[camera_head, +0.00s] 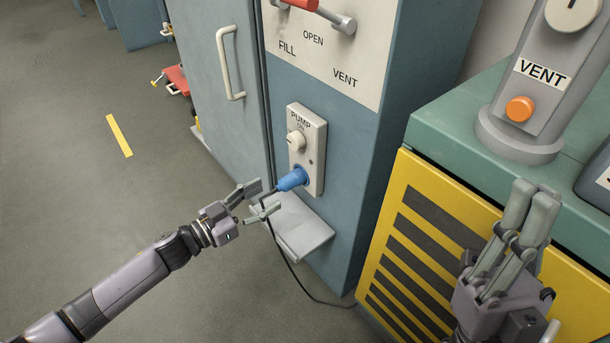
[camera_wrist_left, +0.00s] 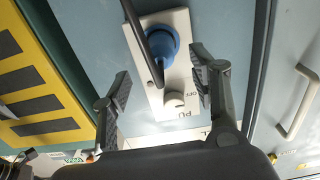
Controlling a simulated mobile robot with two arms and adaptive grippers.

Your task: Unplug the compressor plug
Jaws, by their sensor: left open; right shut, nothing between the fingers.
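The blue compressor plug (camera_head: 292,179) sits in the lower part of the white PUMP panel (camera_head: 314,150), with a dark cable hanging from it. The plug also shows in the left wrist view (camera_wrist_left: 162,42), in the panel below a white knob. My left gripper (camera_head: 264,199) is open, just in front and to the left of the plug. In the left wrist view its fingers (camera_wrist_left: 160,90) stand apart on both sides of the panel, not touching the plug. My right gripper (camera_head: 532,205) is shut and empty, in front of the yellow cabinet at the right.
A small grey shelf (camera_head: 300,238) juts out below the panel, close to my left gripper. A cabinet door with a white handle (camera_head: 230,62) is to the left. A yellow vented cabinet (camera_head: 400,262) with a VENT post (camera_head: 530,90) stands right.

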